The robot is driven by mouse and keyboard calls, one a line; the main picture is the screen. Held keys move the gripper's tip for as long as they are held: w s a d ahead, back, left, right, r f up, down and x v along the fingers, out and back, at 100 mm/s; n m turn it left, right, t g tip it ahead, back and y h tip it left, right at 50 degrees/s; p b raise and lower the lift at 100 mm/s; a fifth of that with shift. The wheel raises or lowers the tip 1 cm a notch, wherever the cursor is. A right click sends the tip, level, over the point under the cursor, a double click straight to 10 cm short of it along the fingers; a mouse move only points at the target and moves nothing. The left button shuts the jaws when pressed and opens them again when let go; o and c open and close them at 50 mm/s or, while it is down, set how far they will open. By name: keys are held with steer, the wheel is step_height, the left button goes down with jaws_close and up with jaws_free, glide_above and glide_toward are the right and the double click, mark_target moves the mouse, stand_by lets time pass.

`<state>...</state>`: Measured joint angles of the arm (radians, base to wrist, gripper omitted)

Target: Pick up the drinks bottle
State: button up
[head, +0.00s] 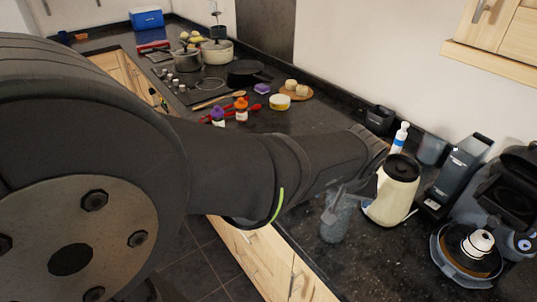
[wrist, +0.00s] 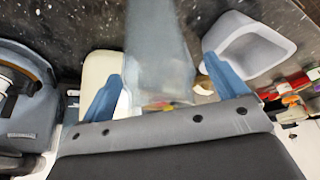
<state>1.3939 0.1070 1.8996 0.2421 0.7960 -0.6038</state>
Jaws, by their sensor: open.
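A translucent blue-grey vessel, which I take for the drinks bottle (head: 335,222), stands upright near the counter's front edge in the head view. In the wrist view the bottle (wrist: 155,45) fills the space between my two blue fingers, blurred and close. My gripper (head: 343,199) is at the upper part of the bottle in the head view, partly overlapping it. In the wrist view my gripper (wrist: 164,80) is open, with a finger on each side of the bottle. I cannot tell whether either finger touches it.
A cream kettle with a black lid (head: 394,190) stands close to the right of the bottle. A dark appliance (head: 500,215) is farther right. A pale open container (wrist: 250,45) is beside the right finger in the wrist view. Pots (head: 217,52) and orange- and purple-topped bottles stand farther back.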

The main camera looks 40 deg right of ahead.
steer(key=c, duration=1.4)
